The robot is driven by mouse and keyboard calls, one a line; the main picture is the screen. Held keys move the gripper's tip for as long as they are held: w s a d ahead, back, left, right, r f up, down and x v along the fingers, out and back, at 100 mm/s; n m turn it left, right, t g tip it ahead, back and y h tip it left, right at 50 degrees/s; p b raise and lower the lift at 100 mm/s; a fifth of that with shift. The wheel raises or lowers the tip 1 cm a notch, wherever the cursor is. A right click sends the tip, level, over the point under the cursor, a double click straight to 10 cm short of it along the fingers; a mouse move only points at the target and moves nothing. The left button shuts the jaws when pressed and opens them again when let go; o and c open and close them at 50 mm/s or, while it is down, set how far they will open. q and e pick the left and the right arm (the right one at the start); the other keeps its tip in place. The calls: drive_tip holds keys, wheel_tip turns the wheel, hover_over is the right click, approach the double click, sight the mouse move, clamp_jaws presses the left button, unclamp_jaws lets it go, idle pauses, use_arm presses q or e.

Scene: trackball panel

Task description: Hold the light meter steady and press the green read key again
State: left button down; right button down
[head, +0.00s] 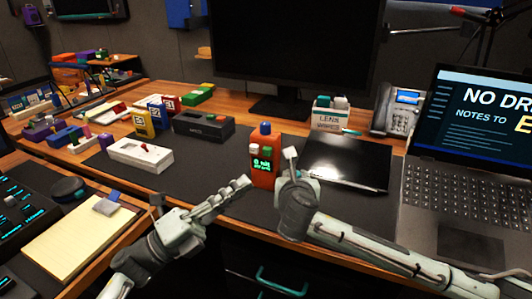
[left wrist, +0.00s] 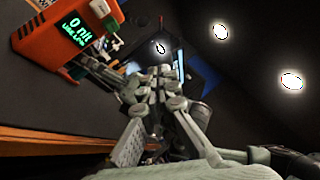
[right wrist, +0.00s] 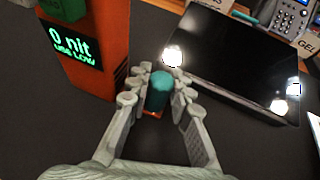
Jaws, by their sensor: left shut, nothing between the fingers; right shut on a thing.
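The light meter (head: 263,172) is an orange upright block with a blue top piece, standing on the dark mat. Its lit green screen reads "0 nit" in the right wrist view (right wrist: 75,50); the smaller second line ends in "LOW". A dark green block (right wrist: 64,8), perhaps the read key, sits above the screen at the frame edge. My right gripper (head: 290,154) is just right of the meter; in its wrist view it is shut on a teal cylinder (right wrist: 158,90). I cannot tell if that joins the meter. My left gripper (head: 246,183) is shut and empty, in front of the meter.
A black tablet (head: 348,162) lies right of the meter, with a laptop (head: 470,150) beyond. A lens wipes box (head: 331,115) and a dark case (head: 203,127) stand behind. A white device (head: 140,154) lies at left. Bare mat lies between it and my left gripper.

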use_arm(q)
drive_tip(key=w+d, duration=0.3)
drive_tip(key=w, duration=0.5)
idle(1.4)
drive_tip(key=shift+w+d, duration=0.15)
drive_tip(key=shift+w, duration=0.2)
drive_tip(key=shift+w+d, duration=0.15)
drive_tip(key=shift+w, duration=0.35)
idle(0.6)
idle(0.3)
drive_tip(key=shift+s+a, duration=0.3)
drive_tip(key=shift+s, duration=0.6)
drive_tip(key=shift+s+a, duration=0.3)
drive_tip(key=shift+s, duration=0.5)
drive_tip(key=shift+s+a, duration=0.3)
drive_tip(key=shift+s, duration=0.45)
drive_tip(key=shift+s+a, duration=0.3)
drive_tip(key=shift+s, duration=0.5)
drive_tip(key=shift+a, duration=0.1)
